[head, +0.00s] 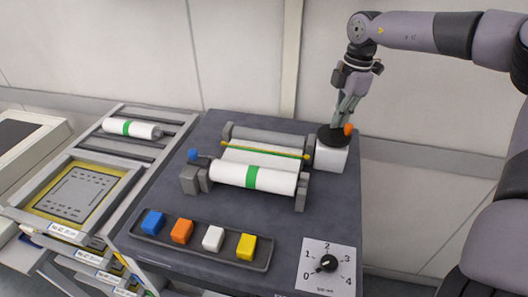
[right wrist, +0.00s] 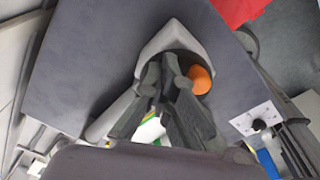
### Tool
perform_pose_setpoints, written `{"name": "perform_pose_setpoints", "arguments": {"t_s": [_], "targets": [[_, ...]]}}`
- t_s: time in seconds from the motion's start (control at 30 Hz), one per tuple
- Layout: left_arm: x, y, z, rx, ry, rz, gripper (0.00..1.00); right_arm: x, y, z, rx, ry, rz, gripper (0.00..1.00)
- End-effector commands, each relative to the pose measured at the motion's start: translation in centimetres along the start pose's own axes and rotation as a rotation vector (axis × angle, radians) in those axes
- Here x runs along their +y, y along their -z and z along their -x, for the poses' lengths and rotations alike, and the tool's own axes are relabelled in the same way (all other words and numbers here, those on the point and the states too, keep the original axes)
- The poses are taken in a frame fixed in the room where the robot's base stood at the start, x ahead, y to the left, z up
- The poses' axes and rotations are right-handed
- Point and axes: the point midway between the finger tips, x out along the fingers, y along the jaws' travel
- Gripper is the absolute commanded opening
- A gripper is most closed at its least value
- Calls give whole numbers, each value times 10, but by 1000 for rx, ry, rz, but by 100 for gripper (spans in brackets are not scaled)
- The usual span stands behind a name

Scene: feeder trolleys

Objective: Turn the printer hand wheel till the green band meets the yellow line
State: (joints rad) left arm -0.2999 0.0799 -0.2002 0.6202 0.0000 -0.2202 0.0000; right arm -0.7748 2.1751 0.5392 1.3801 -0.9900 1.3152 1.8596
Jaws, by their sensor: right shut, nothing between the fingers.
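The printer has a white roller with a green band (head: 252,177) around its middle. Behind it a thin yellow line (head: 265,149) runs across the white web, with a thin green stripe close along it. The dark hand wheel (head: 327,133) lies flat on a white block (head: 330,156) at the printer's right end. Its orange knob (head: 348,129) is on the right. My right gripper (head: 339,123) points down over the wheel, shut and empty, beside the knob. The right wrist view shows the orange knob (right wrist: 200,79) just right of the fingers. Contact is unclear. My left gripper is out of view.
A dark tray (head: 195,247) with blue, orange, white and yellow blocks is at the front of the table. A dial plate (head: 327,265) is at the front right. At left, a rack (head: 160,152) holds another green-banded roll (head: 130,128). The wall is close behind.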

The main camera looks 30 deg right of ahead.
Motion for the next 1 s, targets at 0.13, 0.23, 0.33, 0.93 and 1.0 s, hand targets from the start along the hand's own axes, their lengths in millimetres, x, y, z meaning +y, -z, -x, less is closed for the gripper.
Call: {"name": "perform_pose_setpoints", "arguments": {"t_s": [0.13, 0.23, 0.33, 0.93, 1.0], "targets": [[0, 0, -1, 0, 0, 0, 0, -4, -1, -4, 0, 13, -1, 0], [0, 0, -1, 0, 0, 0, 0, -5, -2, -5, 0, 14, -1, 0], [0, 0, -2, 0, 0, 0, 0, -7, -3, -5, 0, 16, -1, 0], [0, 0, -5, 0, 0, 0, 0, -15, -10, -7, -2, 21, -2, 0], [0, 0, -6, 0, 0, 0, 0, -15, -10, -7, -2, 21, -2, 0]]}}
